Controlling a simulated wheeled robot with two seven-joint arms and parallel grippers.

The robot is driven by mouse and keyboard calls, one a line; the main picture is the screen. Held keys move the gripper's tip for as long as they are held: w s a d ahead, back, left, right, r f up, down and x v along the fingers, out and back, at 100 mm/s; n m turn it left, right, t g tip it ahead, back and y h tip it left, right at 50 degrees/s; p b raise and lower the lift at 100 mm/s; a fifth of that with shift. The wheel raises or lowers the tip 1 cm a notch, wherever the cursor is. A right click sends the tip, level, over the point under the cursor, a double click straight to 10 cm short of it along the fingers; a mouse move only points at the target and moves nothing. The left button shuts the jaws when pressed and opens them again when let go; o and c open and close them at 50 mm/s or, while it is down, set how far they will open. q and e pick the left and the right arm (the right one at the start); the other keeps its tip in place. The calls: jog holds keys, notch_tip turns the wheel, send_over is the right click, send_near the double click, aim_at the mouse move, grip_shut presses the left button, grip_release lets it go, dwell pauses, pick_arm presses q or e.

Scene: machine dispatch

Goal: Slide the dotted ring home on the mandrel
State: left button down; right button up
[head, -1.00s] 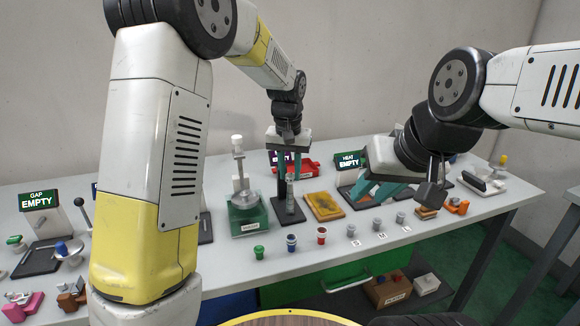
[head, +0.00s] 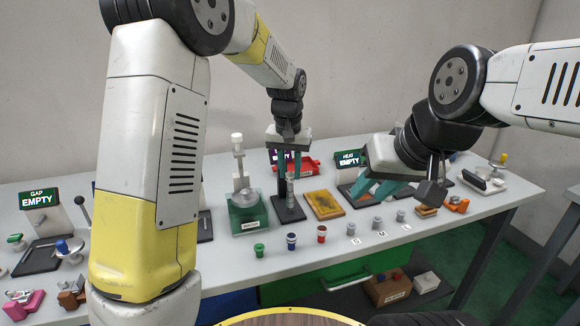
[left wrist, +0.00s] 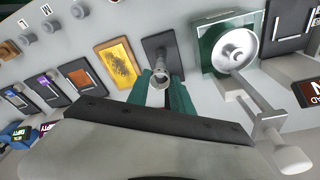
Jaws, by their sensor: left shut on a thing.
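My left gripper (head: 289,174) points down over the grey upright mandrel (head: 290,192), which stands on a black base plate (head: 288,212). Its teal fingers are shut on a small grey round piece (left wrist: 158,74) at the mandrel, seen between the fingertips in the left wrist view. This is probably the ring; its dots are too small to make out. I cannot tell how far down the mandrel it sits. My right gripper (head: 374,190) is empty, with its teal fingers apart above the table to the right.
A green-based fixture (head: 247,217) with a grey dish and post stands just left of the mandrel. A yellow-topped wooden block (head: 324,205) lies to its right. Green, blue, red and grey pegs (head: 321,234) stand in front. A red item (head: 300,165) is behind.

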aim_at(290, 182)
pick_arm(q)
jog(key=shift+f, duration=2)
jog(key=c, duration=0.6)
grip_release()
jog(key=shift+r, duration=0.1)
jog(key=shift+r, duration=2.35)
